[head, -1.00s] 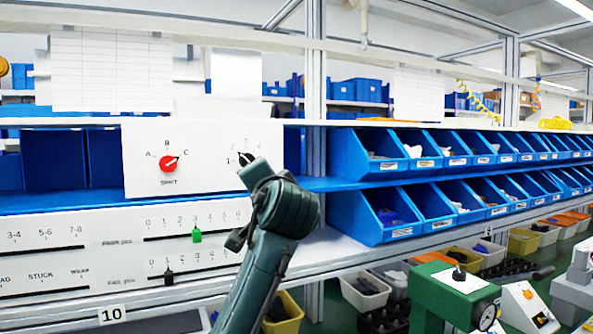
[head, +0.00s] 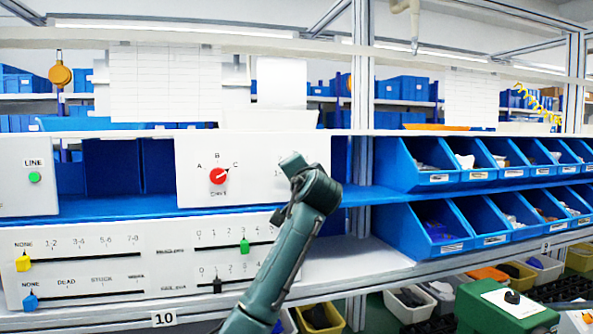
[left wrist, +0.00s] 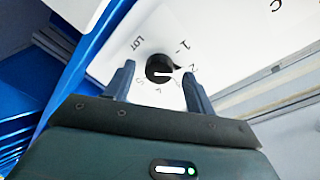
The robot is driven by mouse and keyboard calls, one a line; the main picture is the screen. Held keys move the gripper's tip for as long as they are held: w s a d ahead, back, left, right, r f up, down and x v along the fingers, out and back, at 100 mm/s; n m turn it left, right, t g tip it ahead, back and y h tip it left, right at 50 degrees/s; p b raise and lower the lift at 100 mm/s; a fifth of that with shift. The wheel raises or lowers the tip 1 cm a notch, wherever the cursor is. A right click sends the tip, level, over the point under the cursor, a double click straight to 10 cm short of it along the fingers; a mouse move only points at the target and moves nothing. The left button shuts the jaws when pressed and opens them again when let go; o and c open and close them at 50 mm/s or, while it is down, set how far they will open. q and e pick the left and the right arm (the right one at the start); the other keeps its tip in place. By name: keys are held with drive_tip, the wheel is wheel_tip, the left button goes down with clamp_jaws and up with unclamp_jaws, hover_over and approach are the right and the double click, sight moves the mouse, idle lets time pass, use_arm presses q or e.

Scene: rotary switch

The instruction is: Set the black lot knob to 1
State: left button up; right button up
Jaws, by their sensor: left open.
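The black lot knob (left wrist: 159,68) shows in the left wrist view on a white panel (left wrist: 105,45), with the word LOT and several numbers around it. My left gripper (left wrist: 158,72) is open, with one finger on each side of the knob and gaps visible. Contact cannot be told. In the head view my left gripper (head: 288,166) is in front of the panel's right part and hides the knob. My right gripper is not in view.
A red A-B-C knob (head: 218,176) is left on the same panel. Below is a slider panel (head: 130,272) with green, black, yellow and blue sliders. Blue bins (head: 430,168) stand on the right, past a metal post (head: 360,100).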

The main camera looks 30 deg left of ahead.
use_arm(q)
drive_tip(key=shift+w+a, duration=0.2)
drive_tip(key=shift+c, duration=0.5)
drive_tip(key=c, duration=0.9)
drive_tip(key=shift+f, duration=0.1)
